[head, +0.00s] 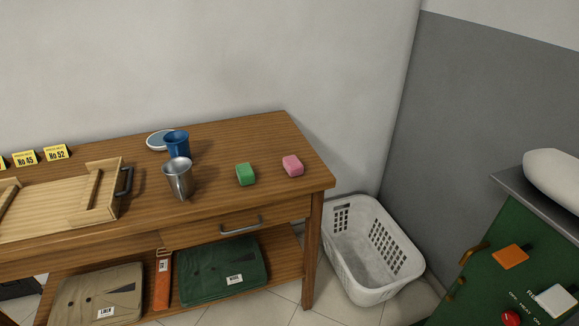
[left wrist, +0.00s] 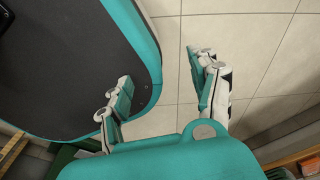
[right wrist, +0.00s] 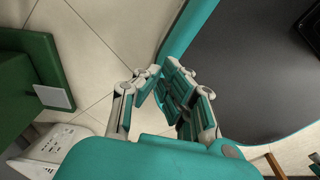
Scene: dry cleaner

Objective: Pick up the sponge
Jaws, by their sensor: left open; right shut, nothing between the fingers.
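A green block (head: 246,174) and a pink block (head: 292,166) sit apart near the right end of the wooden table (head: 235,135). Both look like sponges, and I cannot tell which one the task means. My left gripper (left wrist: 155,82) is open and empty over the tiled floor beside my base. My right gripper (right wrist: 161,73) is shut and empty, also over the floor. Neither gripper shows in the head view, and neither wrist view shows the blocks.
A wooden tray (head: 60,202) lies farther left. A white basket (head: 372,292) stands right of the table, and a green cabinet (head: 500,285) stands at far right.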

